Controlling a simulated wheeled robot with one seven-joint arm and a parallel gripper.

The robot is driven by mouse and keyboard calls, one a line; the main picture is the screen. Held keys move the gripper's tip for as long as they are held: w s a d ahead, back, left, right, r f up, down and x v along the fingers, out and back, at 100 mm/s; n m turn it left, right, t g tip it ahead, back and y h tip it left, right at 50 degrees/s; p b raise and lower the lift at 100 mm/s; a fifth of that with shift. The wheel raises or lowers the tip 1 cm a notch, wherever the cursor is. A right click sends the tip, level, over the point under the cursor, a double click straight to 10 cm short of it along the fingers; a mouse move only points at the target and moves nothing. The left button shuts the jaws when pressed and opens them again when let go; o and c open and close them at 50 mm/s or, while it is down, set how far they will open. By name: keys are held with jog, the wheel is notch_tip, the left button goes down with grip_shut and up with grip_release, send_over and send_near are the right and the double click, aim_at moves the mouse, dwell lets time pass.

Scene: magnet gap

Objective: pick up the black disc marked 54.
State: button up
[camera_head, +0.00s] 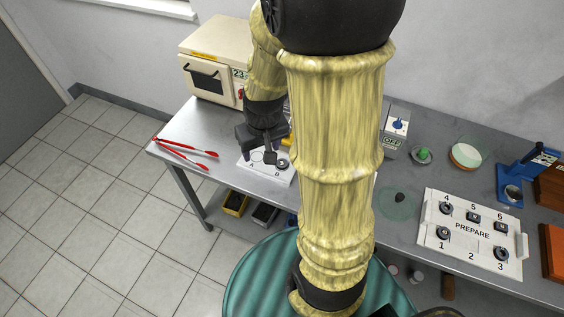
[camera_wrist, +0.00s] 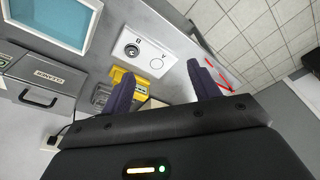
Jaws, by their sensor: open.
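A white card (camera_head: 283,180) lettered A and B lies on the bench; it also shows in the wrist view (camera_wrist: 168,52). A dark round disc (camera_head: 283,163) sits at its B spot, and it shows in the wrist view (camera_wrist: 132,50); the A circle looks empty there. Several dark discs, one of them (camera_head: 443,232) at spot 1, sit on the white PREPARE board (camera_head: 432,255). I cannot read 54 on any disc. My gripper (camera_head: 264,150) is above the card, open and empty; its fingers (camera_wrist: 161,74) point toward the card, apart from the disc.
Red tongs (camera_head: 185,150) lie left of the card. A beige oven-like box (camera_head: 215,58) stands behind. A green-topped item (camera_head: 422,154), a round dish (camera_head: 465,155) and a blue press (camera_head: 515,178) stand to the right. A yellow bin (camera_head: 236,203) is below the bench.

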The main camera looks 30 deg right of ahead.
jog(key=w+d+f+p, duration=0.2)
jog(key=w+d+f, duration=0.2)
jog(key=d, duration=0.5)
jog(key=shift+w+f+m+g, duration=0.4)
jog(key=shift+w, duration=0.5)
jog(key=shift+d, duration=0.1)
jog(key=p, duration=0.3)
send_over(282, 163)
jog(key=s, duration=0.1)
jog(key=shift+a+f, duration=0.2)
jog(key=shift+f, duration=2.85)
jog(key=shift+a+f, duration=0.2)
jog(key=shift+f, duration=2.8)
jog(key=shift+w+d+f+p, duration=0.1)
jog(key=shift+d+f+p, duration=0.05)
jog(key=shift+f+p, duration=0.45)
jog(key=shift+w+d+f+p, duration=0.1)
jog(key=shift+d+f+p, duration=0.05)
jog(key=shift+f+p, duration=0.45)
jog(key=shift+w+d+f+p, duration=0.15)
jog(key=shift+f+p, duration=0.3)
jog(key=shift+f, duration=0.95)
